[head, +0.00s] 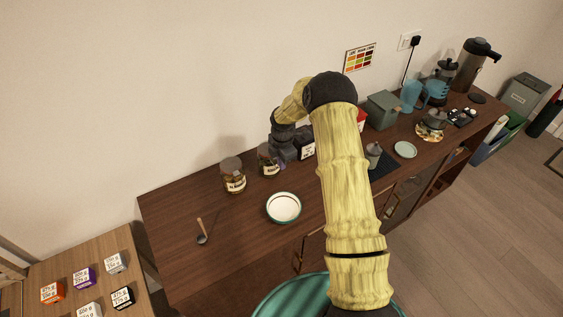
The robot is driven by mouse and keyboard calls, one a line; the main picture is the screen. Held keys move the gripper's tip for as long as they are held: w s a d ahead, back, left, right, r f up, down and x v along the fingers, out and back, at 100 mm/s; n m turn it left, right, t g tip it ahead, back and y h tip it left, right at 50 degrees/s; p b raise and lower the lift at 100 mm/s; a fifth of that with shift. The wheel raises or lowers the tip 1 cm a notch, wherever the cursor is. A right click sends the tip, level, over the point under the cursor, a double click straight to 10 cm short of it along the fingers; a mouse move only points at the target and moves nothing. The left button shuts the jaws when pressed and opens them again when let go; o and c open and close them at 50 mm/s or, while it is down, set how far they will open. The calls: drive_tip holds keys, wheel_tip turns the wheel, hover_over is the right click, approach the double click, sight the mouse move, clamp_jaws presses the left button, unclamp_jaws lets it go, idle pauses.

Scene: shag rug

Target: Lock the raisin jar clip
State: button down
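Two glass clip-top jars stand upright near the back left of the brown sideboard (165,245). The left jar (232,176) has dark contents and a white label. The other jar (268,159) stands to its right, partly hidden by my gripper. The labels are too small to read, so I cannot tell which one holds raisins or how their clips sit. My gripper (284,150) is at the right side of the right jar, close to its upper part. Its fingers are too small and dark to tell whether they are open or touch the jar.
A white bowl (284,208) stands in front of the jars, with a spoon (201,233) to its left. A dark box (307,150) with a white label is right of my gripper. Canisters, a plate (405,149) and a coffee pot (479,55) fill the right side.

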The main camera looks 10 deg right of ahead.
drive_tip(key=shift+f+b, duration=0.15)
drive_tip(key=shift+b, duration=0.3)
drive_tip(key=f+t+y+b, duration=0.1)
drive_tip(key=t+b, duration=0.2)
drive_tip(key=b, duration=0.5)
drive_tip(key=f+t+y+b, duration=0.1)
drive_tip(key=f+t+b, duration=0.1)
drive_tip(key=b, duration=0.6)
drive_tip(key=f+t+y+b, duration=0.1)
drive_tip(key=f+t+b, duration=0.1)
drive_tip(key=t+b, duration=0.2)
drive_tip(key=shift+s+d+t+b, duration=0.1)
drive_tip(key=shift+s+t+b, duration=0.3)
drive_tip(key=shift+b, duration=1.5)
drive_tip(key=shift+w+f+t+y+b, duration=0.15)
drive_tip(key=shift+t+y+b, duration=0.2)
drive_tip(key=shift+b, duration=0.85)
drive_tip(key=shift+t+b, duration=0.35)
drive_tip(key=shift+b, duration=0.95)
